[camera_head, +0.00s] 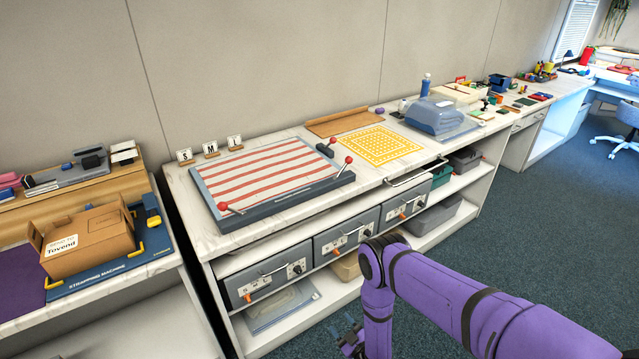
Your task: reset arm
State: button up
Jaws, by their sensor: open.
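My purple arm reaches in from the lower right, bends at a dark joint, and runs down past the bottom edge in front of the counter. My gripper (351,341) shows only in part, as small dark and purple pieces at the bottom edge beside the arm. It is open, and I see nothing held in it. Its fingertips are not clear. It is low, in front of the shelf unit.
The white counter (185,200) carries a striped board (270,175), a yellow patterned mat (380,146) and a blue-grey machine (437,115). Grey drawer units (265,279) sit below. A cardboard box (88,240) stands on the left table. The carpet (540,230) at right is clear.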

jog(key=w+a+r+m+g+h, duration=0.1)
jog(key=w+r+g+h, duration=0.15)
jog(key=w+r, duration=1.95)
jog(key=d+r+m+g+h, duration=0.15)
jog(key=d+r, duration=0.25)
jog(key=r, duration=1.1)
jog(key=d+r+m+h, duration=0.25)
jog(key=d+r, duration=0.25)
jog(key=r, duration=1.1)
jog(key=s+d+r+m+g+h, duration=0.15)
jog(key=s+d+r, duration=0.35)
jog(key=s+r, duration=0.55)
jog(key=s+d+r+m+g+h, duration=0.15)
jog(key=s+d+r, duration=0.35)
jog(key=s+r, duration=0.5)
jog(key=s+d+r+m+g, duration=0.1)
jog(key=s+d+r, duration=0.1)
jog(key=s, duration=1.1)
jog(key=s+d+r+m+g, duration=0.1)
jog(key=s+d+r+m, duration=0.1)
jog(key=s, duration=1.2)
jog(key=shift+d+g, duration=0.4)
jog(key=shift+h, duration=0.25)
